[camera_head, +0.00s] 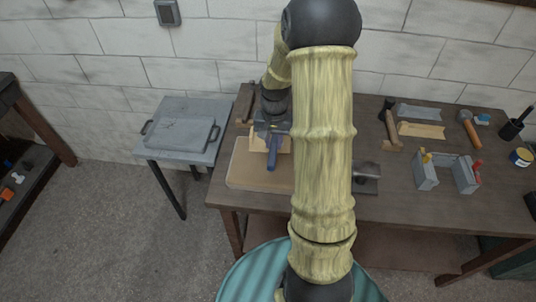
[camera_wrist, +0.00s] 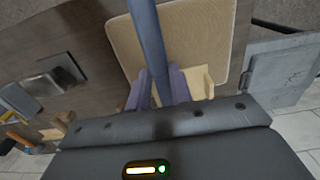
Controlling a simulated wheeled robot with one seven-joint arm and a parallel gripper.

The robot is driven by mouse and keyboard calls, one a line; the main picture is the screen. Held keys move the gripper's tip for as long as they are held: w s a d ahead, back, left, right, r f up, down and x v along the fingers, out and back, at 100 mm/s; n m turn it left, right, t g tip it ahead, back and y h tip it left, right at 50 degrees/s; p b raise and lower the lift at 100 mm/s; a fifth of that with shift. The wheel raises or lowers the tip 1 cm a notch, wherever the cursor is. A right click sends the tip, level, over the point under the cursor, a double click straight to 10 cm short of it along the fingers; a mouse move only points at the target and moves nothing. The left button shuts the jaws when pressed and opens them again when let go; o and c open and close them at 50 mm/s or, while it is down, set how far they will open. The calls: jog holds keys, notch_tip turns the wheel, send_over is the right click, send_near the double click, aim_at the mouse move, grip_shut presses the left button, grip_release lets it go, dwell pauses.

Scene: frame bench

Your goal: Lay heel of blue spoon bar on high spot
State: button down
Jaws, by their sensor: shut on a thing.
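My gripper (camera_head: 270,130) is over the left part of the bench, its jaws shut on a blue bar (camera_head: 272,160). In the wrist view the gripper (camera_wrist: 159,86) has one finger on each side of the blue bar (camera_wrist: 148,40), which runs away from the jaws over a tan pad (camera_wrist: 205,35). The pad (camera_head: 245,172) lies flat at the bench's front left. A pale wooden piece (camera_wrist: 197,82) is close beside the jaws. I cannot tell whether the bar's far end touches the pad. No marked high spot can be made out.
The bench (camera_head: 230,201) carries a grey metal block (camera_head: 366,178), a mallet (camera_head: 391,138), grey blocks (camera_head: 426,172) with coloured knobs and a hammer (camera_head: 469,129) to the right. A grey side table (camera_head: 180,155) stands left. My arm hides the bench's middle.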

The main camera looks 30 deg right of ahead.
aim_at(274, 146)
jog(key=shift+w, duration=0.15)
jog(key=shift+s, duration=0.3)
notch_tip(274, 146, down, 5)
jog(key=shift+p, duration=0.85)
jog(key=shift+w+f, duration=0.25)
jog(key=shift+f, duration=0.1)
jog(key=shift+s+d, duration=0.1)
jog(key=shift+s, duration=0.05)
jog(key=shift+s+f, duration=0.15)
jog(key=shift+f, duration=0.15)
jog(key=f, duration=0.1)
jog(key=f+p, duration=0.1)
jog(key=f, duration=0.1)
jog(key=shift+w+f, duration=0.2)
jog(key=shift+f, duration=0.1)
jog(key=shift+s, duration=0.15)
